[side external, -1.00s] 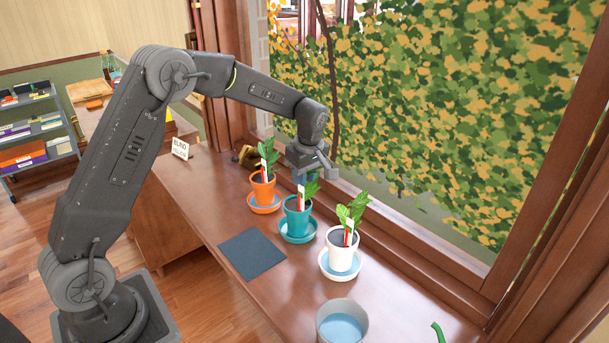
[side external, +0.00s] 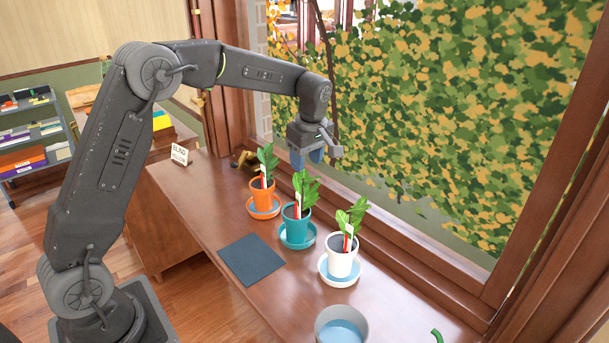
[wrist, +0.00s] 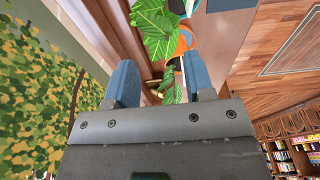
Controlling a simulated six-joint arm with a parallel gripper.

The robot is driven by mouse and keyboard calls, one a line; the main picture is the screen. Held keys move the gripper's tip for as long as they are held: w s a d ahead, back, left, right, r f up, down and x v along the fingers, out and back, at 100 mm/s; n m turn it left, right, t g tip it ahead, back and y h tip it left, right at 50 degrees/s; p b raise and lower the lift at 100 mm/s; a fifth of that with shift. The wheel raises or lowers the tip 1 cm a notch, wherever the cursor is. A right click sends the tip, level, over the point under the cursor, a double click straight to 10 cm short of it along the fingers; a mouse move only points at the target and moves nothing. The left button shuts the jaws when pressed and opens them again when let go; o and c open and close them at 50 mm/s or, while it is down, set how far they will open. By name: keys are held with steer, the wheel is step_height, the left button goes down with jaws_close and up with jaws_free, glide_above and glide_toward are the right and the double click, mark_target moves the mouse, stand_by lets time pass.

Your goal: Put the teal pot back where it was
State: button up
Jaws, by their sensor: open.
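The teal pot (side external: 296,224) stands upright in a teal saucer (side external: 296,242) on the wooden counter, between the orange pot and the white pot. It holds a green plant and a red-and-white marker. My gripper (side external: 311,160) is open and empty, above and behind the teal pot's plant in the side view, clear of the leaves. In the wrist view my gripper (wrist: 158,68) has its two blue fingers spread apart. Green leaves (wrist: 156,32) and part of an orange pot (wrist: 181,43) show between and beyond them.
The orange pot (side external: 261,190) and white pot (side external: 340,262) stand in saucers on either side. A dark square mat (side external: 251,259) lies bare in front. A grey container (side external: 341,326) is nearer the camera. A small sign (side external: 180,155) stands at the far end. The window frame runs behind.

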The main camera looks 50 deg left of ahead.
step_height(320, 180, up, 5)
steer(key=s+d+r+m+t, duration=0.25)
steer(key=s+r+m, duration=0.2)
steer(key=s, duration=0.35)
steer(key=s+d+r+m+t, duration=0.1)
steer(key=s+d+r+m, duration=0.3)
steer(key=s, duration=0.4)
steer(key=s+d+f+m+t+h, duration=0.1)
steer(key=s+f+m, duration=0.2)
steer(key=s, duration=0.3)
steer(key=s+d+f+m+t, duration=0.1)
steer(key=s+d+f+m, duration=0.1)
steer(key=s+m, duration=0.4)
steer(key=shift+s+d+f+h, duration=0.15)
steer(key=shift+s+f+h, duration=0.25)
steer(key=shift+s+f, duration=0.25)
steer(key=shift+s+r+m, duration=0.1)
steer(key=shift+m, duration=0.15)
